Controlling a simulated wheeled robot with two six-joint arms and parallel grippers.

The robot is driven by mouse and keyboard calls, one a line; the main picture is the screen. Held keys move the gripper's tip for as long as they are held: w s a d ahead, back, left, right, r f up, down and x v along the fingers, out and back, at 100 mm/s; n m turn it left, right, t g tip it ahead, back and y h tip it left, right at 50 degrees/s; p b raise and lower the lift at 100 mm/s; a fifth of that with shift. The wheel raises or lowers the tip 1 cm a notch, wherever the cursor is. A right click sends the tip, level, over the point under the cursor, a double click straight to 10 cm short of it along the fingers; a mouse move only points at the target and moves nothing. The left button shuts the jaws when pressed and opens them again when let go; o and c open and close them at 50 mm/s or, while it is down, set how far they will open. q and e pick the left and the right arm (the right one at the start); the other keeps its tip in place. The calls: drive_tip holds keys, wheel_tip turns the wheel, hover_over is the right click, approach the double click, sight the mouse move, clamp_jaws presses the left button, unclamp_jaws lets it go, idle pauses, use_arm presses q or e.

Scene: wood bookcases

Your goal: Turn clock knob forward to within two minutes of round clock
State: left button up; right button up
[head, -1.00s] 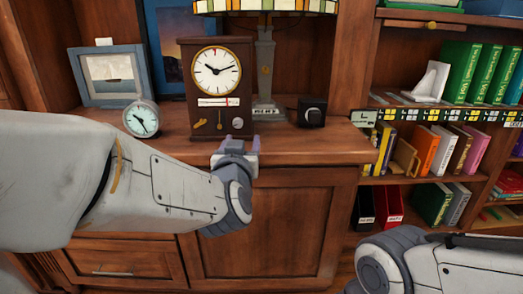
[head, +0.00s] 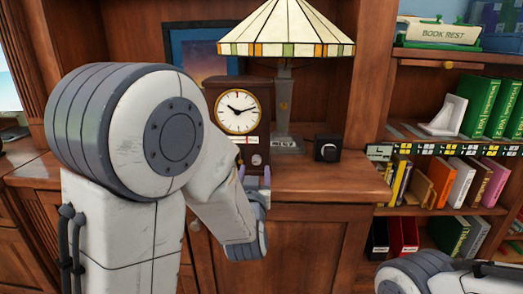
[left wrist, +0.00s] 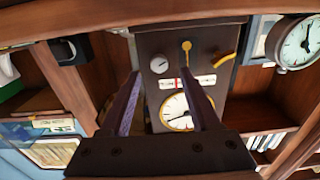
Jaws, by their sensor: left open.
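The dark wooden clock (head: 238,111) stands on the cabinet top, with a white dial, gold rim and dark hands. Its small pale round knob (head: 257,160) is low on the front, at the right. My left gripper (head: 254,174) is open just in front of and below the knob. In the left wrist view, upside down, the knob (left wrist: 159,64) shows between the open fingertips of the left gripper (left wrist: 161,76); contact cannot be told. The round clock (left wrist: 296,42) shows at the upper right there; my arm hides it in the head view. My right gripper is out of view.
A stained-glass lamp (head: 285,95) stands right behind the wooden clock. A small black box with a knob (head: 326,149) sits to its right. The cabinet top (head: 330,182) is bare toward the front right. Bookshelves stand farther right.

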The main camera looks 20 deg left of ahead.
sight(257, 162)
use_arm(q)
drive_tip(key=shift+w+r+p, duration=0.1)
drive_tip(key=shift+r+p, duration=0.15)
drive_tip(key=shift+p, duration=0.85)
drive_tip(key=x, duration=0.2)
drive_tip(key=b+x, duration=0.1)
drive_tip(key=x, duration=0.1)
drive_tip(key=shift+d+f, duration=0.1)
drive_tip(key=shift+f, duration=0.2)
drive_tip(key=shift+w+a, duration=0.2)
drive_tip(key=shift+w, duration=0.4)
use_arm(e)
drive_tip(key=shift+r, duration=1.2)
use_arm(q)
clamp_jaws()
drive_tip(key=shift+d, duration=0.15)
